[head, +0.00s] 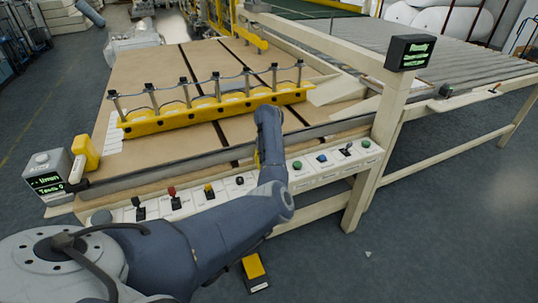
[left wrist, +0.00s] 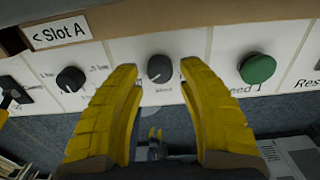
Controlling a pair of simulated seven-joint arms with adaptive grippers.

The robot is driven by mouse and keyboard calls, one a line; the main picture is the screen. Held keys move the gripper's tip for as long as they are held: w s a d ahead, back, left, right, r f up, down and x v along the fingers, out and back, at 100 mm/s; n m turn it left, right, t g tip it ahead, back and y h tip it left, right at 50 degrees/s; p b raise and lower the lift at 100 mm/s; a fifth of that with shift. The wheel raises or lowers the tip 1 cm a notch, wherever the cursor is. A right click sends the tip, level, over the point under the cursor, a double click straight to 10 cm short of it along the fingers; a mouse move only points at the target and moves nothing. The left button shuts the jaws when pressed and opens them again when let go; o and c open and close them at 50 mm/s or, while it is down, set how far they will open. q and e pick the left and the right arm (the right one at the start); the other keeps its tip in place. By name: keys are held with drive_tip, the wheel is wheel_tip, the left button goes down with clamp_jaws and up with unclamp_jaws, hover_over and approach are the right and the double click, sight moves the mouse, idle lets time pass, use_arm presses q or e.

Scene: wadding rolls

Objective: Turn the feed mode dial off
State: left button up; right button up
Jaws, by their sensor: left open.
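In the left wrist view my left gripper (left wrist: 158,72) is open, its yellow fingers spread either side of a black round dial (left wrist: 160,68) on the white control panel (left wrist: 120,50). The dial lies just beyond the fingertips; I cannot tell whether they touch it. Its small label is too blurred to read, so I cannot confirm it is the feed mode dial. A second black dial (left wrist: 70,79) sits to its left. In the head view my arm hides most of the gripper, with only a bit of yellow showing at the panel. My right gripper is not in view.
A green button (left wrist: 257,68) is right of the centre dial. Several levers and buttons line the panel (head: 330,171), including a red-topped lever (head: 172,191). A yellow bar with rollers (head: 215,107) lies on the table above. A post with a display (head: 409,53) stands at right.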

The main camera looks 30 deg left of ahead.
use_arm(q)
wheel_tip(320, 180, up, 10)
idle(0.5)
drive_tip(key=shift+f, duration=0.15)
